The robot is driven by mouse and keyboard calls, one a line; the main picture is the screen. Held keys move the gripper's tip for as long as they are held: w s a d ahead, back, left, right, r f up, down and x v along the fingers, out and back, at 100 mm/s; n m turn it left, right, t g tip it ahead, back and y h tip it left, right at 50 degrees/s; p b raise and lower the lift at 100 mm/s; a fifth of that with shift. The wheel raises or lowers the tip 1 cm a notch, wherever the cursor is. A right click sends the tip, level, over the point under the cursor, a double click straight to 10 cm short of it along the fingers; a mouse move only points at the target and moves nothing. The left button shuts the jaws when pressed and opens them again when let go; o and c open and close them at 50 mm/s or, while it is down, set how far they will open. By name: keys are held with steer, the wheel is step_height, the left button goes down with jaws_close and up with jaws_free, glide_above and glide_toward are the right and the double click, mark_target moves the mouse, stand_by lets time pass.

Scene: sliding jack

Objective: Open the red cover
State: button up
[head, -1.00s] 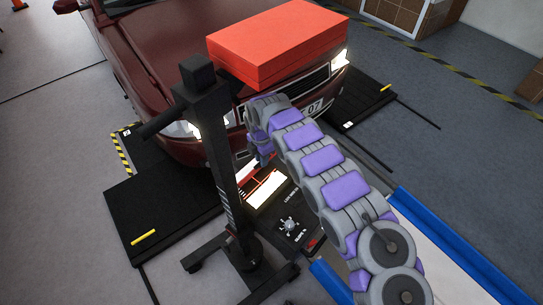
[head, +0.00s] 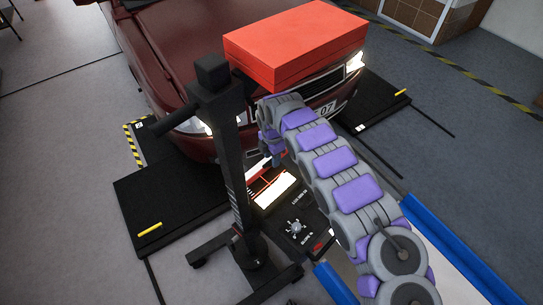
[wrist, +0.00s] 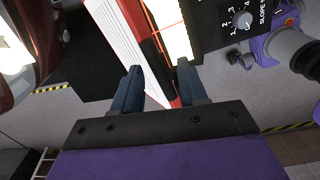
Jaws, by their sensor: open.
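My gripper (head: 273,150) is below the box, beside the black column, partly hidden by my arm. In the wrist view my gripper (wrist: 158,70) is open. A thin red edge (wrist: 168,80) with a white ribbed panel (wrist: 128,45) lies by the fingertips, beside a lit panel (wrist: 172,28). I cannot tell whether the fingers touch it.
The black column (head: 230,150) stands close left of my gripper. A control panel with a knob (head: 296,228) is below; its dial (wrist: 241,20) shows in the wrist view. The dark red car (head: 165,50) is behind, above black floor plates (head: 170,200). Open floor is at left.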

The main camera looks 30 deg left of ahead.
steer(key=shift+w+a+r, duration=0.1)
steer(key=shift+r, duration=3.55)
